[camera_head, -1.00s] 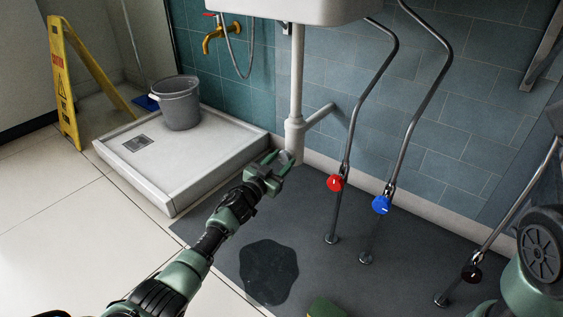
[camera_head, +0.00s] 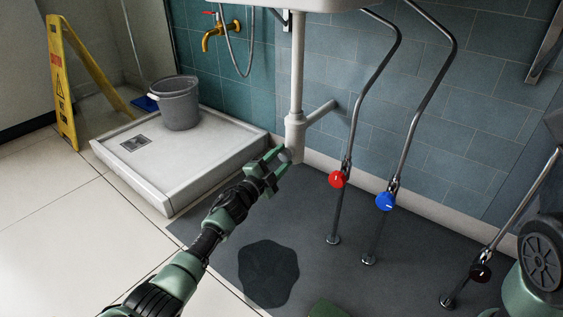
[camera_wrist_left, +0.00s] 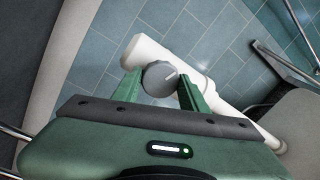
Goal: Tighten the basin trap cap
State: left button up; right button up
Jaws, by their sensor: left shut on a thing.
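The white basin trap (camera_head: 295,135) hangs on a pipe under the basin, with a side pipe into the tiled wall. In the left wrist view the trap body (camera_wrist_left: 150,52) shows slantwise behind the fingers. The grey round cap (camera_wrist_left: 160,78) with a pale line on its face is between my left gripper's fingers (camera_wrist_left: 160,92). In the head view my left gripper (camera_head: 278,160) is at the lower end of the trap, shut on the cap, which is mostly hidden there. Whether the cap is seated cannot be told. My right gripper is not in view.
A red valve knob (camera_head: 337,179) and a blue one (camera_head: 385,201) sit on pipes right of the trap. A dark wet patch (camera_head: 268,273) lies on the grey floor.

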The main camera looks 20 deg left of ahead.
pick_arm(q)
jog(key=m+b, duration=0.1)
jog(key=m, duration=0.3)
jog(key=shift+f+h, duration=0.15)
jog(key=shift+h, duration=0.15)
jog(key=m+b, duration=0.1)
jog(key=m, duration=0.3)
jog(key=shift+a+h+b, duration=0.1)
jog(key=shift+h+b, duration=0.2)
jog(key=m, duration=0.3)
jog(key=shift+m+g+h+b, duration=0.3)
jog(key=shift+m+g+b, duration=0.1)
jog(key=shift+m, duration=1)
jog(key=o, duration=1.4)
jog(key=shift+c, duration=0.2)
